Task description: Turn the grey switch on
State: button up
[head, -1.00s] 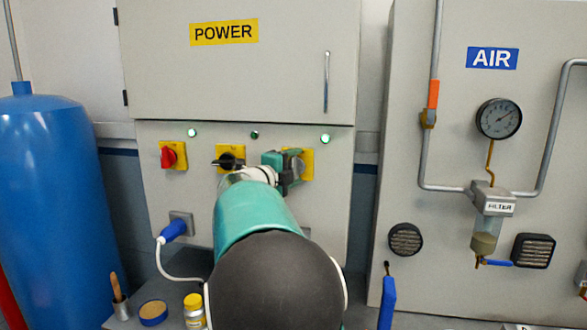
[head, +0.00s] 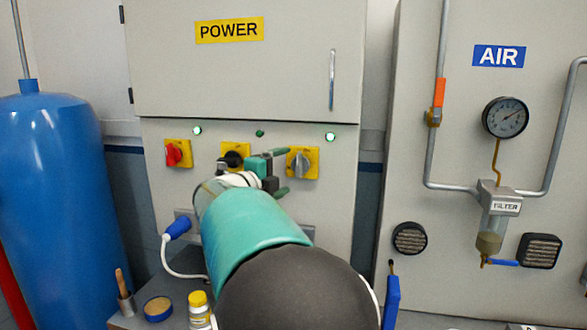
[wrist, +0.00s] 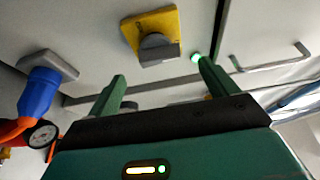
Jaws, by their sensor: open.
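The grey switch (head: 301,165) sits on a yellow plate at the right of the power cabinet's row of switches. Its knob looks about upright in the head view. It also shows in the wrist view (wrist: 158,47), ahead of my fingers and between their directions. The small lamp (head: 330,137) above it glows green, and it glows in the wrist view too (wrist: 197,57). My gripper (head: 284,172) is open and empty, just left of the grey switch. Its two fingers (wrist: 163,88) are spread apart in the wrist view, and the knob is clear of them.
A red switch (head: 174,153) and a partly hidden black switch (head: 233,158) are to the left. The lamp above red is lit; the middle lamp (head: 260,133) is dark. A blue plug (head: 178,228) is lower left. Jars stand below. The air panel (head: 440,270) is right.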

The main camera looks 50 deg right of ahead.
jog(key=a, duration=0.6)
jog(key=shift+a, duration=0.3)
jog(key=w+a+r+n+t+y, duration=0.35)
jog(key=w+a+n+t, duration=0.35)
jog(key=a+n+t, duration=0.45)
jog(key=a+f+n+t+y, duration=0.2)
jog(key=a+f+n+y, duration=0.1)
jog(key=a+n+y, duration=0.3)
jog(key=a+f+n+t+y, duration=0.2)
jog(key=a+n+y, duration=0.35)
jog(key=a, duration=0.25)
jog(key=s+a+f+n+g+y, duration=0.45)
jog(key=s+a+f+n, duration=0.35)
jog(key=a+f, duration=0.2)
jog(key=s+f+n+g+h, duration=0.1)
jog(key=s+f+n+g, duration=0.4)
jog(key=s+f, duration=0.4)
jog(key=s, duration=0.4)
jog(key=shift+a+g, duration=0.3)
jog(key=shift+g, duration=0.1)
